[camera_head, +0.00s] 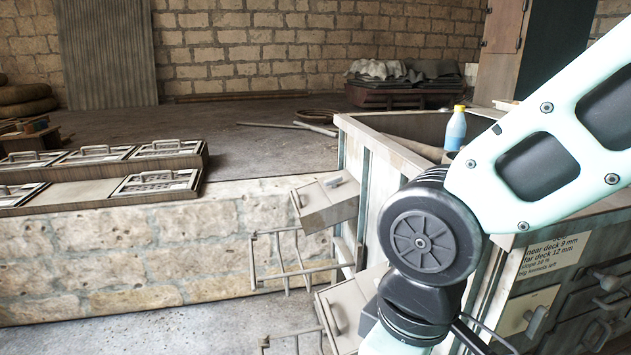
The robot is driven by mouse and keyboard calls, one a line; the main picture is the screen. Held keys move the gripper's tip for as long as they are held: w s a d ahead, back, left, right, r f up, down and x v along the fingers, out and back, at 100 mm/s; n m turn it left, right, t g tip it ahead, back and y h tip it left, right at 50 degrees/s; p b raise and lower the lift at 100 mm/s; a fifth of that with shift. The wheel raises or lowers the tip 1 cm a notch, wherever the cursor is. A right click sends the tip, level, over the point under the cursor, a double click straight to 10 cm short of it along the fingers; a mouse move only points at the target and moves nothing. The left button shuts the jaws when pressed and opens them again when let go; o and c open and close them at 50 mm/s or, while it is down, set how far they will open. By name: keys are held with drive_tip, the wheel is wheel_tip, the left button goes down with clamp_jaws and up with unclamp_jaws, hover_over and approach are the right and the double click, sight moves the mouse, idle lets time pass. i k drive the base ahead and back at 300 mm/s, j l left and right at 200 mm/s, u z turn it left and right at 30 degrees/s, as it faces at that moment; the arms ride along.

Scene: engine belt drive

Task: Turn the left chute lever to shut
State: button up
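Two grey metal chutes stick out from the left side of a large bin (385,160). The upper, farther chute (330,205) has a small pale lever (334,183) on top and a thin handle at its left edge. The lower, nearer chute (345,312) is partly hidden behind my arm, and no lever shows clearly on it. I cannot tell from this view which chute counts as the left one. My arm comes in from the upper right and bends down in front of the bin. My gripper is below the picture or hidden by my arm.
Wire racks (290,274) hang below the chutes. A low stone wall (130,250) carries trays with handled lids (160,182). A blue bottle with a yellow cap (456,130) stands at the bin's top. A labelled panel (555,250) with handles is at right.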

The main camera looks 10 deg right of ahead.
sight(333, 181)
drive_tip(key=j+z, duration=0.45)
drive_tip(key=j, duration=1.9)
drive_tip(key=i+j+z, duration=0.1)
drive_tip(key=i+j, duration=0.2)
drive_tip(key=i+j+z, duration=0.25)
drive_tip(key=i+j, duration=0.25)
drive_tip(key=j, duration=0.25)
drive_tip(key=i+j+z, duration=0.1)
drive_tip(key=i+j, duration=0.15)
drive_tip(key=j, duration=0.15)
drive_tip(key=i+j, duration=0.2)
drive_tip(key=i, duration=0.15)
drive_tip(key=i+j+z, duration=0.1)
drive_tip(key=i+j, duration=0.1)
drive_tip(key=i, duration=0.1)
